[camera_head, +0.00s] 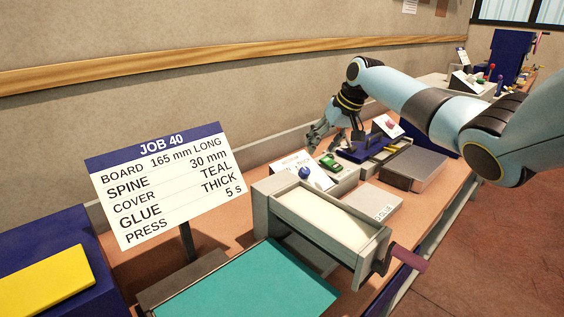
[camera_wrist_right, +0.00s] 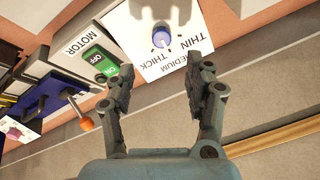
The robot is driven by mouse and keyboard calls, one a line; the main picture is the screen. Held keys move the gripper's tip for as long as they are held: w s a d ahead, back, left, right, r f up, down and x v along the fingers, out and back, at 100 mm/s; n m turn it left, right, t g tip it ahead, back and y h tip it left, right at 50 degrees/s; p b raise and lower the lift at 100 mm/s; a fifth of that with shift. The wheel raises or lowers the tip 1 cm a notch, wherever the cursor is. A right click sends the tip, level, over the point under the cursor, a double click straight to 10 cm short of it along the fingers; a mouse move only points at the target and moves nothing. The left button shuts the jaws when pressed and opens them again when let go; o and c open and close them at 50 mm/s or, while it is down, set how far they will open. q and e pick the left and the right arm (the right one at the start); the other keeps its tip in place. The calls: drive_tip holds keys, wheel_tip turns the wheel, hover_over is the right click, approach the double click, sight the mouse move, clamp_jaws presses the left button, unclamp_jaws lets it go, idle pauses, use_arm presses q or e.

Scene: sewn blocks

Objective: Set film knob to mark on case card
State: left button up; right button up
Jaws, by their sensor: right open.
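The blue film knob (camera_head: 304,172) sits on a white sloped dial panel (camera_head: 318,178) past the glue box. In the right wrist view the knob (camera_wrist_right: 161,38) lies ahead of the fingers, among the labels THIN, MEDIUM and THICK. Its exact pointer direction is too small to tell. The job card (camera_head: 160,185) stands at left and reads JOB 40, with GLUE set as THICK. My right gripper (camera_head: 334,140) is open and empty, above and beyond the panel near the wall. In the wrist view its fingers (camera_wrist_right: 160,82) are spread apart, clear of the knob. My left gripper is not seen.
A motor switch (camera_wrist_right: 100,63) marked ON and OFF and an orange-tipped lever (camera_wrist_right: 84,122) are beside the dial panel. A glue box (camera_head: 325,222) with a crank handle (camera_head: 408,257) stands in front. A teal sheet (camera_head: 250,285) lies nearer. A wooden rail runs along the wall.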

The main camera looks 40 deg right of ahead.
sight(306, 170)
drive_tip(key=b+x, duration=0.1)
drive_tip(key=x, duration=0.5)
drive_tip(key=shift+a, duration=0.1)
drive_tip(key=b+x, duration=0.1)
drive_tip(key=x, duration=0.2)
drive_tip(key=shift+r, duration=0.1)
drive_tip(key=shift+b+x, duration=0.55)
drive_tip(key=shift+x, duration=0.3)
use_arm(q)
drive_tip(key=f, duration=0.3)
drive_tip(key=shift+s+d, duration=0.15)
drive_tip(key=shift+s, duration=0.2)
use_arm(e)
drive_tip(key=shift+c, duration=0.3)
clamp_jaws()
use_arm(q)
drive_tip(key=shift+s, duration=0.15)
